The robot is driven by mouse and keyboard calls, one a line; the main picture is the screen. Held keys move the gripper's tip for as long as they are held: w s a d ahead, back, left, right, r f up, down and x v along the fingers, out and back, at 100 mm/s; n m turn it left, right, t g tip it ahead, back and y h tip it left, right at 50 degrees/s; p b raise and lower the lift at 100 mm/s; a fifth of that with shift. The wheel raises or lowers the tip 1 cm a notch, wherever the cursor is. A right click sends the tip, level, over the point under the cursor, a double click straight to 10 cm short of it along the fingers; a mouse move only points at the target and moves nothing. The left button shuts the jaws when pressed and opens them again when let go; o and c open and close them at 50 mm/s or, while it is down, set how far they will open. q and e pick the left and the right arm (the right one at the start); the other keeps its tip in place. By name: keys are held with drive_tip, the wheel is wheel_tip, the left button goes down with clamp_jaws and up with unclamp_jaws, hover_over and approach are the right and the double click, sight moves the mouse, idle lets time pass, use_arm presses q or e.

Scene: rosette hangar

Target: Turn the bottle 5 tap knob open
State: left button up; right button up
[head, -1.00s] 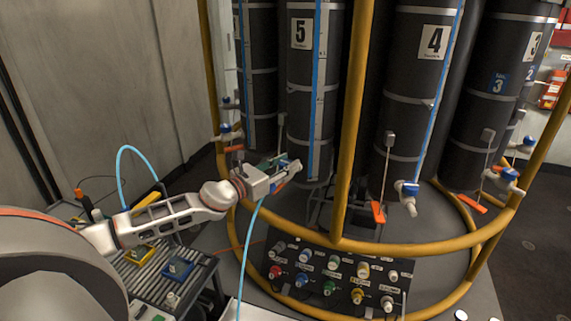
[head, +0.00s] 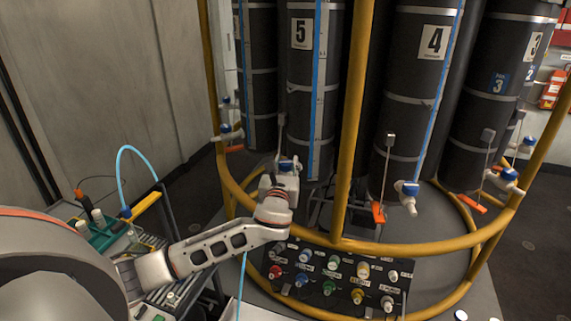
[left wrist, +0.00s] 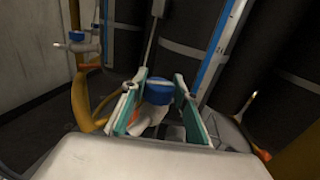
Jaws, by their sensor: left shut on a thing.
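Bottle 5 (head: 300,110) is a tall dark cylinder with a white "5" label and a blue stripe, behind the yellow rail. Its tap knob (head: 287,165) is blue and sits low at the bottle's front. In the left wrist view the blue knob (left wrist: 160,90) is between the teal-lined fingers, with the white tap body (left wrist: 152,117) below it. My left gripper (head: 285,170) is shut on the knob; it also shows in the left wrist view (left wrist: 158,103). Its palm hides most of the tap in the head view. My right gripper is not in view.
The yellow rail (head: 400,246) curves around the bottles, with an upright post (head: 352,120) right of the gripper. A panel of coloured knobs (head: 335,280) stands below. Another blue tap (head: 407,188) hangs under bottle 4 (head: 420,90). A cart with a teal rack (head: 105,232) is at left.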

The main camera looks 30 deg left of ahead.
use_arm(q)
drive_tip(key=n+g+y, duration=0.4)
drive_tip(key=y, duration=0.1)
drive_tip(key=shift+w+d+y, duration=0.1)
drive_tip(key=shift+d+y, duration=0.05)
drive_tip(key=shift+y, duration=0.15)
drive_tip(key=shift+r+n+g+y+b, duration=0.1)
drive_tip(key=shift+n+g+y+b, duration=0.45)
drive_tip(key=shift+n+g+y, duration=1.25)
drive_tip(key=shift+g+h, duration=0.3)
drive_tip(key=shift+g, duration=0.2)
drive_tip(key=o, duration=1.2)
drive_tip(key=shift+c, duration=0.2)
drive_tip(key=v, duration=1.1)
drive_tip(key=shift+s+d, duration=0.3)
